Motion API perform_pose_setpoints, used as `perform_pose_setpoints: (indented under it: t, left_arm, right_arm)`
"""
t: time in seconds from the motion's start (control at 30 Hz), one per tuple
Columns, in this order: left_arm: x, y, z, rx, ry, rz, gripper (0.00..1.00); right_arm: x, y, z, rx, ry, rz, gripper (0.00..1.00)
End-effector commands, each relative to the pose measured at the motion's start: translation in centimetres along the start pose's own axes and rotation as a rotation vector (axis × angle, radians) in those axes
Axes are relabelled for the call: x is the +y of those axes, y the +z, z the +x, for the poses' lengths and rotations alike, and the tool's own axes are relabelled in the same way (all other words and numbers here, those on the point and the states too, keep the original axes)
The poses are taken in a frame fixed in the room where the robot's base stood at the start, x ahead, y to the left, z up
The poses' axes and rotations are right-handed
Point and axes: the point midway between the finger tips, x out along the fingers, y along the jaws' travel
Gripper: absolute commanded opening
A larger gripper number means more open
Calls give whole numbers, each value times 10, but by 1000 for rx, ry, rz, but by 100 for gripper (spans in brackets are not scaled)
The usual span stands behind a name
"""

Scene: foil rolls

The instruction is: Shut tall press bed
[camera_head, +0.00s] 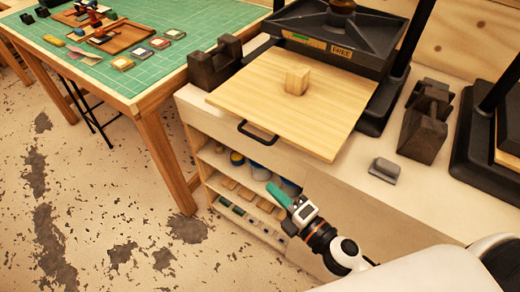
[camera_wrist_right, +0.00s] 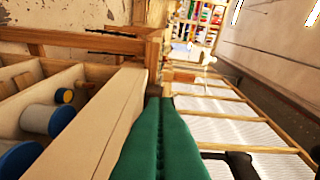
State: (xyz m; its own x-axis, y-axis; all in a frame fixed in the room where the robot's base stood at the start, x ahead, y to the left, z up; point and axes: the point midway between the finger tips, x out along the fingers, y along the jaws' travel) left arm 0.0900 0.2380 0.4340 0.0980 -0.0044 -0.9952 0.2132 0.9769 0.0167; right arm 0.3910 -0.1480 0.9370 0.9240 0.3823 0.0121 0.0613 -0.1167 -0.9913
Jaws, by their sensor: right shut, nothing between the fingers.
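The press bed (camera_head: 285,113) is a pale wooden board with a black handle (camera_head: 258,134) on its front edge. It is slid out from under the black press (camera_head: 335,37) and overhangs the cabinet's front. A small wooden block (camera_head: 297,82) stands on the bed. My right gripper (camera_head: 279,194) has green fingers and is below and in front of the bed, near the cabinet shelves, apart from the handle. Its green fingers (camera_wrist_right: 160,140) are together in the wrist view, with nothing between them. My left gripper is out of view.
Dark blocky stands (camera_head: 214,66) and (camera_head: 425,120) flank the press. A grey item (camera_head: 384,170) lies on the white counter. Shelves (camera_head: 240,190) below hold jars and blocks. A green-topped table (camera_head: 140,70) stands left, with open floor in front.

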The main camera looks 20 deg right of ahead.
Motion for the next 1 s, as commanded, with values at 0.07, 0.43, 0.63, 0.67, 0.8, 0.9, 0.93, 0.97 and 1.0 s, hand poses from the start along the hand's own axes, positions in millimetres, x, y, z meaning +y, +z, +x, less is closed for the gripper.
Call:
perform_pose_setpoints:
  t: [0.07,0.43,0.63,0.67,0.8,0.9,0.93,0.97,1.0]
  left_arm:
    - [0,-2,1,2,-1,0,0]
    - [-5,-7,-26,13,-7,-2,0]
    - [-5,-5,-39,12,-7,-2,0]
    - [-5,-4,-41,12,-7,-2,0]
    - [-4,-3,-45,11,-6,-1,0]
    - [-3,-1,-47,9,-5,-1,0]
    - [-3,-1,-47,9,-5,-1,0]
    - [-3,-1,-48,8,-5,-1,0]
    - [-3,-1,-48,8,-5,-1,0]
  right_arm:
    - [-12,1,-1,-9,-25,-37,0]
    - [-24,1,49,-11,-35,-50,0]
    - [-23,2,92,-9,-34,-48,0]
    - [-24,2,98,-10,-34,-48,0]
    - [-22,-17,105,-10,-31,-50,0]
    - [-22,-27,108,-11,-32,-49,0]
    - [-22,-29,108,-11,-31,-49,0]
    - [-22,-31,108,-10,-31,-49,0]
    - [-22,-34,109,-10,-30,-48,0]
